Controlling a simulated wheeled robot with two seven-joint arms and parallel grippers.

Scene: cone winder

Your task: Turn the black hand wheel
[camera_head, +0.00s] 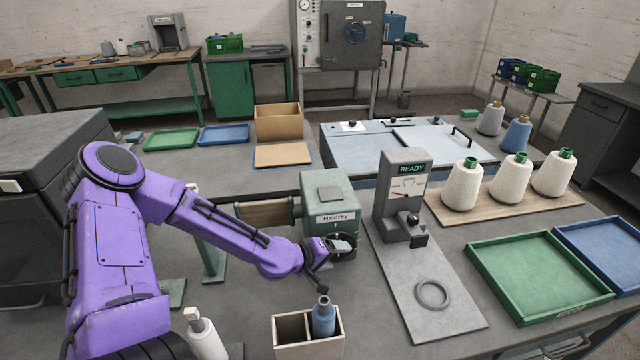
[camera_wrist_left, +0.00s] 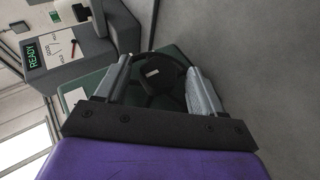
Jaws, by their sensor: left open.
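The green winder head (camera_head: 328,192) labelled "Haldrey" stands at the middle of the table. The black hand wheel (camera_wrist_left: 162,76) is on its front face, and in the head view it is mostly hidden behind my left gripper (camera_head: 334,262). In the left wrist view the wheel's hub and spokes show between the two grey fingers of my left gripper (camera_wrist_left: 158,70). The fingers are apart, one on each side of the hub. I cannot tell whether they touch the wheel. My right gripper is not in view.
A grey gauge stand (camera_head: 402,190) reading READY stands just right of the winder, on a plate with a loose ring (camera_head: 432,293). A divided box (camera_head: 283,330) with a blue bottle (camera_head: 323,318) is in front. White cones (camera_head: 461,188) and a green tray (camera_head: 538,275) are further right.

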